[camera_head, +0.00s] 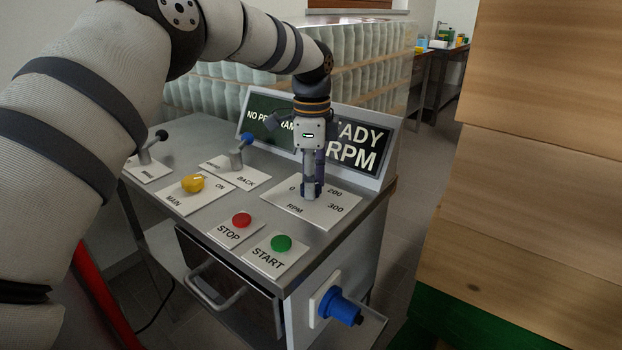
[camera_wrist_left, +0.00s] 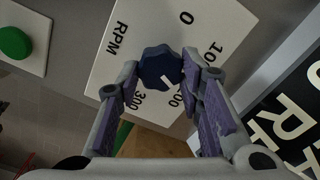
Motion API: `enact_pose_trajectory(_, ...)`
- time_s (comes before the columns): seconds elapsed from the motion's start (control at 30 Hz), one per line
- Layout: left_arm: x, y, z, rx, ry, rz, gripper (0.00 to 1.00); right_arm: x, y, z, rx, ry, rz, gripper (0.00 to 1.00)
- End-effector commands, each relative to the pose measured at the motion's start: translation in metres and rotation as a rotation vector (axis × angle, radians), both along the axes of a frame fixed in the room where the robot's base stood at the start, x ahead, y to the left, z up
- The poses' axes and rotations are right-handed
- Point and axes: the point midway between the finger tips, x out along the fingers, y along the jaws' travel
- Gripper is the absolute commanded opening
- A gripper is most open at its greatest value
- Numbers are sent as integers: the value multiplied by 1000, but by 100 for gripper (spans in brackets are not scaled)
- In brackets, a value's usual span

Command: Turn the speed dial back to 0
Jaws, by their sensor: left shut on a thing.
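The speed dial (camera_wrist_left: 158,66) is a dark blue lobed knob on a white plate (camera_wrist_left: 108,62) marked RPM, 0, 100, 200 and 300. A white mark on the knob lies on its side facing 200 and 300, nearer 200. My left gripper (camera_wrist_left: 160,64) has a finger on either side of the knob and is shut on it. In the head view my left gripper (camera_head: 312,190) points down onto the dial plate (camera_head: 285,195) and mostly hides the knob. My right gripper is not in view.
A green START button (camera_head: 281,243), a red STOP button (camera_head: 242,220), a yellow MAIN knob (camera_head: 193,183) and a blue-tipped lever (camera_head: 239,150) share the metal panel. A screen (camera_head: 366,147) stands behind the dial. A blue plug (camera_head: 340,307) sticks out below; wooden boxes (camera_head: 545,160) stand right.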

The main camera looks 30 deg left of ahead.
Motion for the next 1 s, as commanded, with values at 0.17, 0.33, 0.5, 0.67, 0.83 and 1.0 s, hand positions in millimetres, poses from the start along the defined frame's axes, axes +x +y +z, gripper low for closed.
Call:
enact_pose_trajectory(0.17,0,0,1,2,-1,151,6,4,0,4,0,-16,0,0)
enact_pose_trajectory(0.33,0,0,1,0,-1,313,6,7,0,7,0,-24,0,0)
enact_pose_trajectory(0.5,1,0,1,0,0,475,6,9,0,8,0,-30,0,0)
enact_pose_trajectory(0.67,1,1,0,1,1,628,6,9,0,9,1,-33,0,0)
enact_pose_trajectory(0.83,1,1,0,0,1,789,6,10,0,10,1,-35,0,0)
enact_pose_trajectory(1.0,1,1,0,1,1,950,6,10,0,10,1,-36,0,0)
